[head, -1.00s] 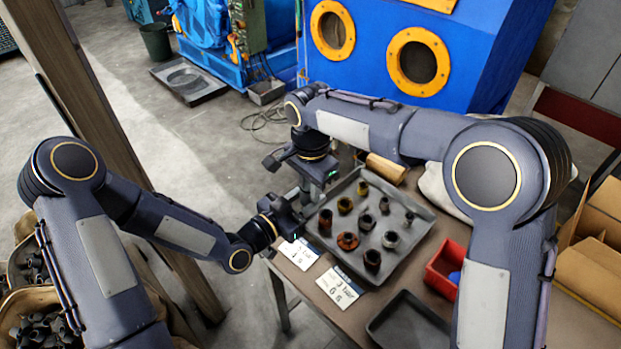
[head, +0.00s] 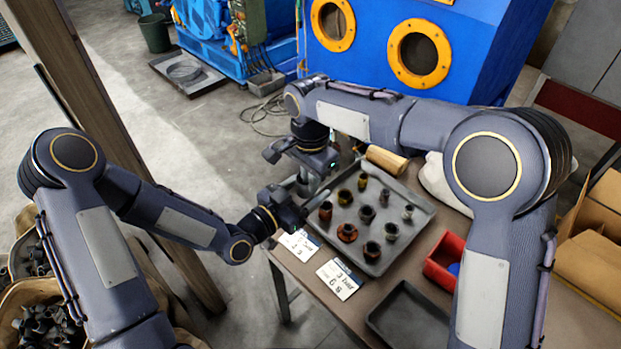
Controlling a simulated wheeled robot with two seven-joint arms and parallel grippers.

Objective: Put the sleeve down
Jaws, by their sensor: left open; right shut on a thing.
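My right gripper (head: 322,172) points down at the far left corner of the grey tray (head: 418,238). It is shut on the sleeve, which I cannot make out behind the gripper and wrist. My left gripper (head: 304,198) is open beside the tray's left edge, close to the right gripper; its fingertips are hard to see. Several fittings stand in the tray, among them a rusty flanged one (head: 347,232), a dark one (head: 372,251), a brownish one (head: 325,211) and a grey one (head: 391,231).
Two printed cards (head: 339,278) lie on the table (head: 308,292) in front of the tray. A red bin (head: 442,262) and an empty dark tray (head: 408,318) are to the right. A wooden cylinder (head: 386,160) lies behind the tray. A wooden post stands left.

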